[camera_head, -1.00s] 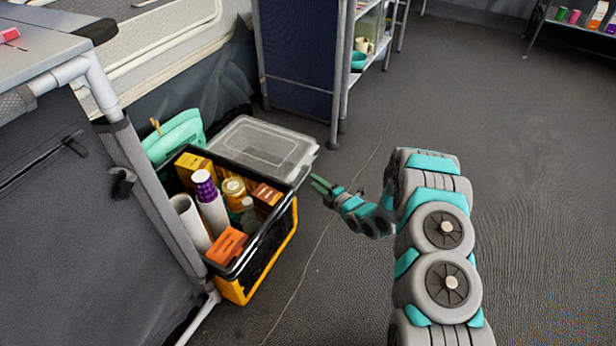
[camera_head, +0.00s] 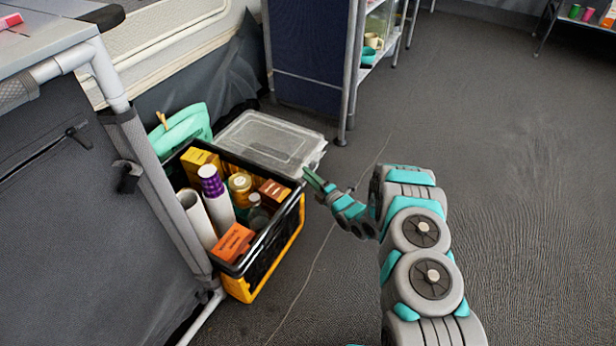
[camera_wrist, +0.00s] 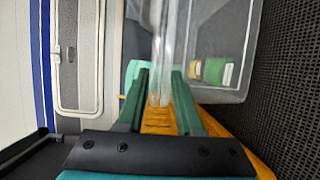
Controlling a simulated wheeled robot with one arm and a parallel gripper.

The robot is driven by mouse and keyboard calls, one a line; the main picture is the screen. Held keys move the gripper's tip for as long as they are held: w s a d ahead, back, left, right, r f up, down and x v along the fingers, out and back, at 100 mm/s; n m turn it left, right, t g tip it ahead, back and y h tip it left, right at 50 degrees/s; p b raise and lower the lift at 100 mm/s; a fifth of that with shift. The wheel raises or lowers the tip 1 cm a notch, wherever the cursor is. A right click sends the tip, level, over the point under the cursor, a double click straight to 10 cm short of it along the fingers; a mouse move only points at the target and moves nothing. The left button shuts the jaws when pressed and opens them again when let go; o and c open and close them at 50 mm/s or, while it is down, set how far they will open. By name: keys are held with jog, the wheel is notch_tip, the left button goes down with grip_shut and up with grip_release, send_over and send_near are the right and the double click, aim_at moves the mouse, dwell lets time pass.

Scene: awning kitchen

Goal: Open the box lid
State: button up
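The box (camera_head: 262,270) is a black and yellow crate on the floor beside the grey cabinet. Its top is uncovered and its contents show. The clear lid (camera_head: 268,142) is swung away from the opening, on the far side of the box. My gripper (camera_head: 310,178) is by the lid's near right corner, beside the box's right end. In the wrist view my gripper's two green fingers (camera_wrist: 160,95) are apart. A clear edge of the lid (camera_wrist: 217,45) appears in line with the gap; I cannot tell whether it touches the fingers. Yellow box parts show below.
Bottles, cartons and white rolls (camera_head: 219,208) fill the box. A teal bag (camera_head: 184,128) stands behind it. The grey cabinet (camera_head: 70,210) stands close on the left, and a shelf unit (camera_head: 308,52) stands behind. Open floor (camera_head: 520,180) lies to the right.

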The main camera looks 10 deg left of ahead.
jog(key=shift+w+a, duration=0.2)
grip_shut()
dwell(1.4)
